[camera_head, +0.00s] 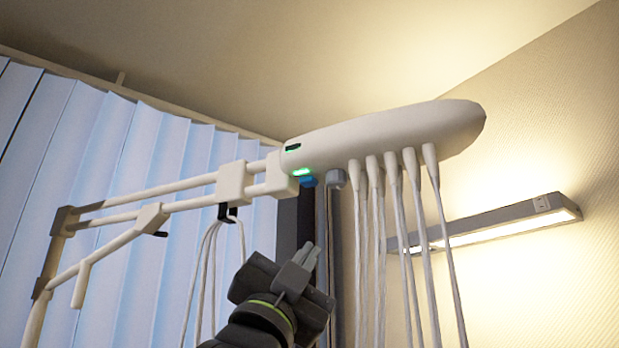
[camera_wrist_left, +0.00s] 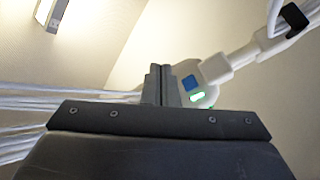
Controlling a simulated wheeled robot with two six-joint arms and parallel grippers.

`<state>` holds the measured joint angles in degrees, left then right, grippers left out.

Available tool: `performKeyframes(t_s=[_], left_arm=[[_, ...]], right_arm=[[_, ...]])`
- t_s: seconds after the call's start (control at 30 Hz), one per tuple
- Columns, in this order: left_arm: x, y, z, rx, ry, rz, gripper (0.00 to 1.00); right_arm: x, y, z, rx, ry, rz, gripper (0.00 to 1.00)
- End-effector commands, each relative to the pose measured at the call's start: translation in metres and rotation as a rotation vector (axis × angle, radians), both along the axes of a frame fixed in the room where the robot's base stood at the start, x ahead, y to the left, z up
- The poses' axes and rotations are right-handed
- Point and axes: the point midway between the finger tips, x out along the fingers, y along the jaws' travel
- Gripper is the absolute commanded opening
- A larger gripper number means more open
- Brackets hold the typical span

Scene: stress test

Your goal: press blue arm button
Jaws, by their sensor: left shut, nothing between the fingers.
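The blue arm button (camera_head: 308,181) sits on the underside of the white arm head (camera_head: 400,135), beside a lit green light (camera_head: 303,172). In the left wrist view the blue button (camera_wrist_left: 190,82) shows just right of the fingertips, with the green light (camera_wrist_left: 197,98) below it. My left gripper (camera_head: 308,252) is shut and empty, below the button and pointing up toward it. A gap shows between its fingertips and the button in the head view. The left gripper (camera_wrist_left: 160,72) also shows in the wrist view. My right gripper is not in view.
Several white cables (camera_head: 410,240) hang from the head to the right of my gripper. A jointed white support arm (camera_head: 150,205) with looped cables (camera_head: 212,260) is to the left. Blinds (camera_head: 110,150) and a wall lamp (camera_head: 490,225) are behind.

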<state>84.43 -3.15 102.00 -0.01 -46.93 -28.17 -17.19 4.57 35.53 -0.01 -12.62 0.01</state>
Motion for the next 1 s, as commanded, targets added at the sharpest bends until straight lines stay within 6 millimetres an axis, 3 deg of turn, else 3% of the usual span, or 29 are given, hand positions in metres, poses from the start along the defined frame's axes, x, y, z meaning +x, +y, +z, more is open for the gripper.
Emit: performKeyframes(t_s=[0.03,0.3,0.5,1.0], left_arm=[[0.000,0.000,0.012,0.000,0.000,0.000,0.00],[0.000,0.000,0.050,0.001,0.000,0.001,0.00],[0.000,0.000,0.069,0.001,0.000,0.001,0.00],[0.000,0.000,0.071,0.000,0.000,0.000,0.00]], right_arm=[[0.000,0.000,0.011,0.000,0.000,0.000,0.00],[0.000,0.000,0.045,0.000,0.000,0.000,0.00],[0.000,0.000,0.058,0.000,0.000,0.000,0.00],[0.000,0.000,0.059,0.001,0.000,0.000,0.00]])
